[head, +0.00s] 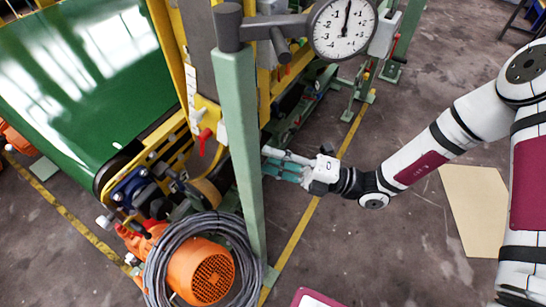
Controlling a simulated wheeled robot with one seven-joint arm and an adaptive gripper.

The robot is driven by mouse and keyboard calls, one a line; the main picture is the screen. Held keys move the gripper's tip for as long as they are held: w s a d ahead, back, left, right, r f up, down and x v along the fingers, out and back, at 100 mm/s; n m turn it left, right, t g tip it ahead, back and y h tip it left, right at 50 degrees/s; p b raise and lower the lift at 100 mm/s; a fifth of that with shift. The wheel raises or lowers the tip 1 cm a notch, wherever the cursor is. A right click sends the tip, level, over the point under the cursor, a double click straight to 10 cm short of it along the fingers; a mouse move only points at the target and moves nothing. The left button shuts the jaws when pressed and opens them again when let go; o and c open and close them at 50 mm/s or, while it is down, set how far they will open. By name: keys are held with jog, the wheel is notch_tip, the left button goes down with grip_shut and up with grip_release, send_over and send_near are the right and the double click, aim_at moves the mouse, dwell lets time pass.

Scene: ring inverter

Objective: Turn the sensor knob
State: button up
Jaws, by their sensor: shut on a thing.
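My gripper (268,163) reaches in from the right, just right of the green upright post (241,140). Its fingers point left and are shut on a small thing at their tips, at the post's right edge. The post and the fingers hide most of that thing; its place at the machine fits the sensor knob, but I cannot make out its shape or how far it is turned. A red-handled lever (204,140) shows left of the post, apart from my gripper.
A round dial gauge (343,28) sits on an arm at the post's top. The green conveyor belt (80,75) lies at the left. An orange motor (206,275) and coiled grey cable (160,262) are at the post's foot. The floor at right is mostly clear, with a cardboard sheet (472,205).

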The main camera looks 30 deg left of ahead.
jog(key=shift+w+m, duration=0.1)
jog(key=shift+m, duration=0.5)
jog(key=o, duration=0.9)
jog(key=v, duration=1.2)
jog(key=shift+f, duration=0.3)
